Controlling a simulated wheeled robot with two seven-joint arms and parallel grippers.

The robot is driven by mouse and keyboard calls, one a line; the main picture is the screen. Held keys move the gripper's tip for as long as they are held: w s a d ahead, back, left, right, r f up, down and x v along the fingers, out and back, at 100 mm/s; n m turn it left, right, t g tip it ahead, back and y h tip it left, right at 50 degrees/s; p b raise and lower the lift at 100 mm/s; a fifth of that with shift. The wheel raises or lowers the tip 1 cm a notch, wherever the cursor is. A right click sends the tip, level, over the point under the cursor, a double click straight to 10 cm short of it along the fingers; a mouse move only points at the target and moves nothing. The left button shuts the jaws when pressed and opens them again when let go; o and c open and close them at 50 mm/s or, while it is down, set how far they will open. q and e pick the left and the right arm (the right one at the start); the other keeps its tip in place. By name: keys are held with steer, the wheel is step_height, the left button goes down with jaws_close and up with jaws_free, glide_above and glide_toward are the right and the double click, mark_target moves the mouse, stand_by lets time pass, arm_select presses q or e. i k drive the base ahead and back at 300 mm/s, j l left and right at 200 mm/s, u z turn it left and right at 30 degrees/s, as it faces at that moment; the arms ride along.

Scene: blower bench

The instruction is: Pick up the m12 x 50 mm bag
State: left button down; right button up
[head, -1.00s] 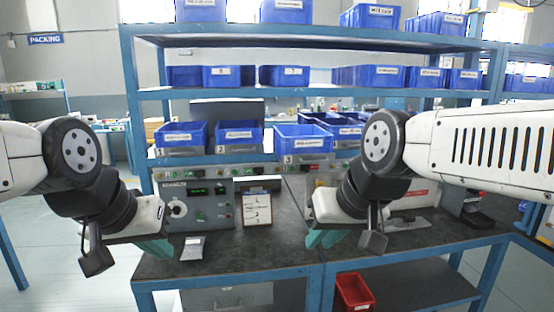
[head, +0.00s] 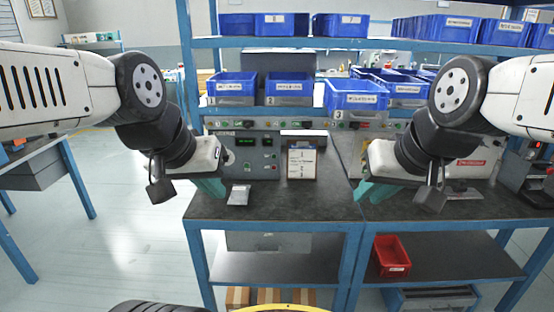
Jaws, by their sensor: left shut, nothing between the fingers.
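A small grey-silver bag (head: 239,195) lies flat on the dark bench top, near its front edge at the left. Its print is too small to read, so I cannot tell if it is the m12 x 50 mm bag. My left gripper (head: 212,188) has teal fingers and is shut and empty, just left of the bag in the picture. My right gripper (head: 367,190) appears over the bench right of centre, with nothing visible in it. Its fingers are partly hidden by its own wrist, and their gap is unclear.
Blue bins stand in a row behind the control panel (head: 260,150), including a bin marked 3 (head: 355,96). A clipboard (head: 302,163) stands at the panel. A red bin (head: 392,255) is on the lower shelf. The bench middle is clear.

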mark_target(239, 195)
steer(key=u, duration=1)
steer(key=i+l, duration=0.25)
steer(key=i+l+u, duration=0.1)
steer(key=i+l, duration=0.15)
steer(key=l, duration=0.25)
steer(key=i+l, duration=0.25)
steer(key=l, duration=0.15)
steer(key=i+l+u, duration=0.1)
steer(key=i+l, duration=0.15)
steer(key=l, duration=0.1)
